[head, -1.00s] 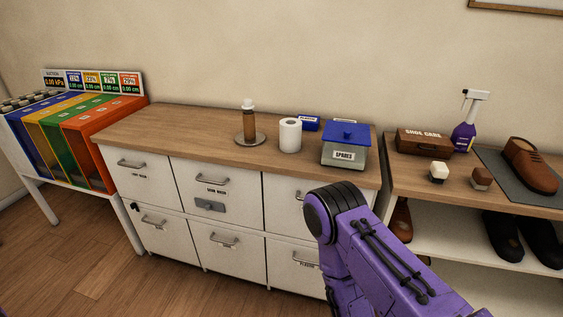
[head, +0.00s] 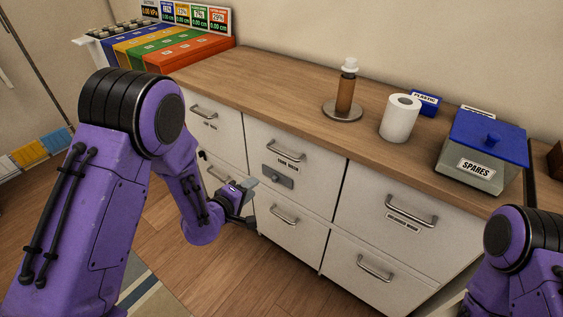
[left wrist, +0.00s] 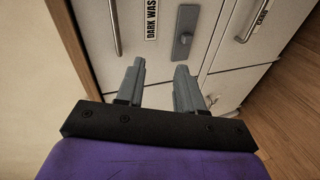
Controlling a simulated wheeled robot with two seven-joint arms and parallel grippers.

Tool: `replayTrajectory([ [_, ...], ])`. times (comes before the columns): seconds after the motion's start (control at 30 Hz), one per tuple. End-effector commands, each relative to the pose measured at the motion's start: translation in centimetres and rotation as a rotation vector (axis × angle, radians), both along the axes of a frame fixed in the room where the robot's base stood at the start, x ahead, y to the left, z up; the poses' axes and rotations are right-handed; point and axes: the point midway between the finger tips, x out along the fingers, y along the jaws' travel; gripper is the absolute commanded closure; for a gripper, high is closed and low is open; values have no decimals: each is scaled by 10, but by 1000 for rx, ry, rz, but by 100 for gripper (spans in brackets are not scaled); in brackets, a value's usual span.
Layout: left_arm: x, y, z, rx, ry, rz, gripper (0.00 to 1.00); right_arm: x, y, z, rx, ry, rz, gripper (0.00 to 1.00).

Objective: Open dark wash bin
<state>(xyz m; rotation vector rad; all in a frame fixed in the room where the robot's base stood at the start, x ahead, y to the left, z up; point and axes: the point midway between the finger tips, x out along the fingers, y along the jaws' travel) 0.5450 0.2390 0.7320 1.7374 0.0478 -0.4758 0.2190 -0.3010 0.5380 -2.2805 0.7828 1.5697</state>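The dark wash bin (head: 315,172) is a white drawer front in the upper row, middle column of the cabinet; it looks shut. It has a bar handle (head: 287,151) at its top, a label below, and a grey latch plate (head: 277,177) with a knob. My left gripper (head: 248,200) is in front of the cabinet, left of and below the latch, apart from it. In the left wrist view the gripper (left wrist: 161,68) is open and empty, with the label (left wrist: 151,18), latch (left wrist: 185,31) and handle (left wrist: 115,26) beyond its fingers. My right gripper is out of view.
The wooden countertop (head: 260,85) holds a pump bottle (head: 346,88) on a round tray, a paper roll (head: 400,118) and a blue-lidded SPARES box (head: 483,152). Coloured bins (head: 185,48) stand at the far left. Other handled drawers surround the bin. My right arm is at the right edge.

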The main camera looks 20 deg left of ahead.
Motion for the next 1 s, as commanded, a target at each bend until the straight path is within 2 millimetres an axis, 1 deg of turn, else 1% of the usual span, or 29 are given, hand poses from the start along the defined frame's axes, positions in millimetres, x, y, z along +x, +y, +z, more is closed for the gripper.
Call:
replayTrajectory([
  [0.03, 17, -7, 20, -71, -51, -28, 63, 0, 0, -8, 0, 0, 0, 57],
  [0.1, 30, -14, 42, -146, -83, -58, 63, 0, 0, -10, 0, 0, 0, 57],
  [0.13, 34, -15, 47, -165, -89, -64, 63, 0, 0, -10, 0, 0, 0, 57],
  [0.2, 42, -19, 51, -184, -93, -72, 63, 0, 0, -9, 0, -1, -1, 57],
  [0.27, 50, -22, 50, -185, -91, -72, 63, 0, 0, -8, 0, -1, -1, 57],
  [0.5, 99, -39, 37, -183, -91, -68, 63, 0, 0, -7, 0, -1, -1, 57],
  [0.63, 119, -45, 33, -184, -90, -65, 63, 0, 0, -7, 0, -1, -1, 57],
  [0.8, 129, -49, 31, -185, -89, -65, 63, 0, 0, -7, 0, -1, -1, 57],
  [1.0, 129, -49, 30, -185, -88, -63, 63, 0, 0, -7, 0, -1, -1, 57],
])
